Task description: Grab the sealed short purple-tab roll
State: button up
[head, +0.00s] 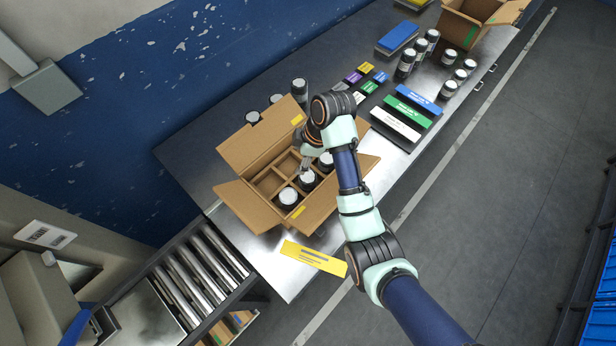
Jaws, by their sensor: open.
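Several short dark rolls with white tops are in view, and no purple tab can be made out on any of them. Three sit in a divided cardboard box: a front roll (288,197), a middle roll (307,178) and a back roll (326,160). The open box (236,194) stands at the near end of the metal table. My gripper (307,164) is open above the box's dividers, close to the middle roll; the wrist partly hides its fingers. A small purple block (352,77) lies on the table beyond the arm. Which roll is the sealed purple-tab one cannot be told.
Rolls stand behind the box (299,88) and at the far right (448,90). A green long block (407,113) lies between blue and white ones. A yellow card (313,257) lies at the table's front edge. A roller conveyor (205,268) adjoins the table. A second box (464,28) stands far off.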

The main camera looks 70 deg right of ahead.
jog(key=y, duration=0.1)
send_near(308, 177)
jog(key=shift+n+g, duration=0.3)
jog(key=shift+g, duration=0.1)
jog(key=shift+w+b+x, duration=0.2)
jog(key=shift+b+x, duration=0.35)
jog(key=shift+x, duration=1.55)
jog(key=shift+w+b+x, duration=0.15)
jog(key=shift+b+x, duration=0.35)
jog(key=shift+x, duration=1.55)
jog(key=shift+r, duration=0.15)
jog(key=c, duration=1)
notch_tip(308, 177, up, 20)
jog(key=p, duration=1.3)
